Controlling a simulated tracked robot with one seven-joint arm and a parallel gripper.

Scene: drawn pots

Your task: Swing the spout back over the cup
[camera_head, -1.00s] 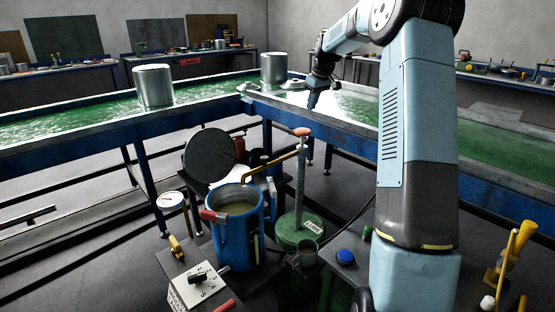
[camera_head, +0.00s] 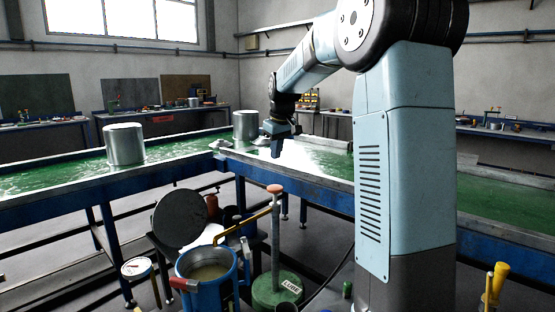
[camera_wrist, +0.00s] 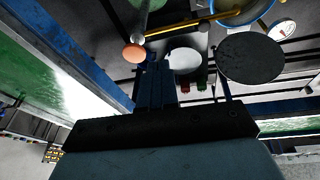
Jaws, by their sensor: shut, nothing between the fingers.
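The spout is a yellow pipe (camera_head: 243,228) on a grey upright post (camera_head: 276,235) with an orange knob on top. The post stands on a green base marked LUBE (camera_head: 278,291). The spout runs left from the post, with its end over the blue pot (camera_head: 206,268). The wrist view shows the yellow spout (camera_wrist: 205,24) and the orange knob (camera_wrist: 134,53). My gripper (camera_head: 277,152) is shut and empty, raised beyond the post, apart from the spout. Its fingers (camera_wrist: 156,66) also show in the wrist view.
A round dark lid (camera_head: 180,220) stands open behind the blue pot. A dial gauge (camera_head: 136,268) is left of it. Green-topped troughs (camera_head: 60,172) cross behind, bearing metal cans (camera_head: 124,145). A yellow handle (camera_head: 497,283) stands at the lower right.

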